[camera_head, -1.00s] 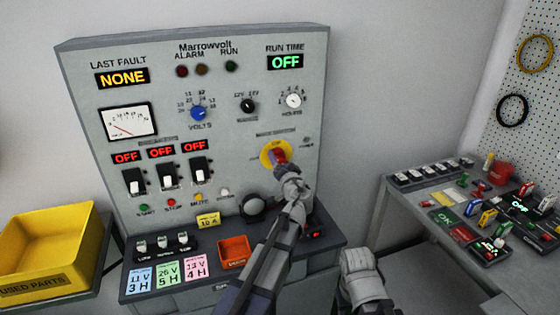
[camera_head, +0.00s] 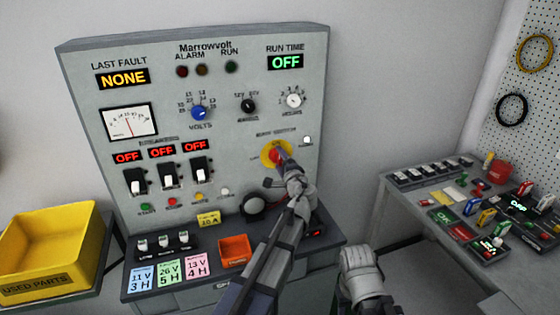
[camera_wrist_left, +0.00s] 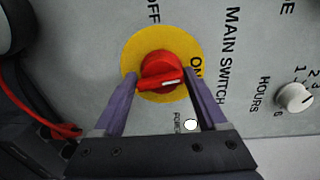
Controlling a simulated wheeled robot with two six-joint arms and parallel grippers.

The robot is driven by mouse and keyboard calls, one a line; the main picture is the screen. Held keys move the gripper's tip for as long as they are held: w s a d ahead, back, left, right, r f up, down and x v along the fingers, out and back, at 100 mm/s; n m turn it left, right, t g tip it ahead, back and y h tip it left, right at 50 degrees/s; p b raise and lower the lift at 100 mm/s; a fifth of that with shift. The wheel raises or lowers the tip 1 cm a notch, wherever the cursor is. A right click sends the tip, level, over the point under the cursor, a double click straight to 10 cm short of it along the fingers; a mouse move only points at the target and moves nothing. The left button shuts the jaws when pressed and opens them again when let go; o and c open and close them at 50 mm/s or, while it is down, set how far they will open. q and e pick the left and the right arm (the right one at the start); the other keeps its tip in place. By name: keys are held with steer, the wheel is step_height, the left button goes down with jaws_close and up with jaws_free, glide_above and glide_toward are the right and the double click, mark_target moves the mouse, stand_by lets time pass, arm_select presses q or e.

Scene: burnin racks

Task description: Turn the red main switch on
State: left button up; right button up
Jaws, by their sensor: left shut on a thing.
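The red main switch (camera_head: 275,155) is a rotary knob on a yellow disc at the right of the grey panel. In the left wrist view the red knob (camera_wrist_left: 162,72) has its white mark towards the ON label. My left gripper (camera_head: 282,158) is at the knob, its purple fingers on either side, shut on it. The white power lamp (camera_head: 307,140) beside the switch is lit; it also shows in the left wrist view (camera_wrist_left: 190,124). My right arm shows low in the head view; its fingertips cannot be made out.
The panel (camera_head: 235,130) has three breakers with red OFF displays, a meter (camera_head: 128,122), and several knobs. An orange tray (camera_head: 234,250) sits on the ledge. A yellow bin (camera_head: 50,245) stands left. A cluttered bench (camera_head: 410,190) stands right.

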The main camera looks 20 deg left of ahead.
arm_select(q)
steer(key=shift+w+r+m, duration=0.1)
steer(key=shift+m, duration=0.7)
steer(key=o, duration=1.2)
steer(key=shift+d, duration=0.1)
steer(key=v, duration=0.7)
steer(key=shift+s+d+p, duration=0.2)
steer(key=shift+s+p, duration=0.1)
steer(key=shift+s, duration=0.05)
